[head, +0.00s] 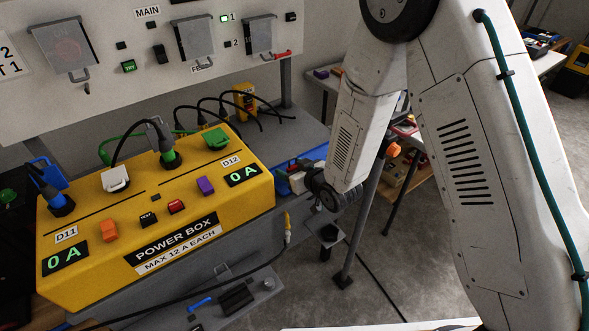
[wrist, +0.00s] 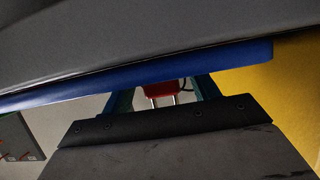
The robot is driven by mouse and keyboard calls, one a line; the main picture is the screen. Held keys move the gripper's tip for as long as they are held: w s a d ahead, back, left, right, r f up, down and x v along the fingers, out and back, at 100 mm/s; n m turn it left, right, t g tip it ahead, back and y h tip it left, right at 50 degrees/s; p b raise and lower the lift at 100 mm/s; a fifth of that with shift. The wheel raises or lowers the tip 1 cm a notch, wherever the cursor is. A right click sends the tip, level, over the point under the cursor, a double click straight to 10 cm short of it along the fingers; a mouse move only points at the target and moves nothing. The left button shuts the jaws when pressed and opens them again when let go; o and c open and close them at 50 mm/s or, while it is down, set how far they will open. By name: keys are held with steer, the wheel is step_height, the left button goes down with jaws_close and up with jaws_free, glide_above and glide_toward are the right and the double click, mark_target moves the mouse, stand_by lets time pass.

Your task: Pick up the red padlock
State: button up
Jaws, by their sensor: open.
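The red padlock (wrist: 160,90) shows in the wrist view as a small red body with two pale shackle legs. It lies between my teal fingers as seen there, partly cut off by a blue edge; I cannot tell whether they touch it. My gripper (wrist: 162,94) is open, its fingers spread to either side of the padlock. In the head view my gripper (head: 288,182) is at the blue tray (head: 312,154), right of the yellow power box. A small red patch shows by the fingers there, too small to identify surely.
The yellow power box (head: 190,258) stands close left, with plugs, cables and coloured switches on top. A grey panel (head: 130,85) with covered switches is above. A grey shelf (head: 290,132) lies behind. Floor (head: 385,270) is open right of the box; a cable hangs nearby.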

steer(key=shift+c, duration=0.3)
steer(key=c, duration=1)
steer(key=shift+r, duration=0.1)
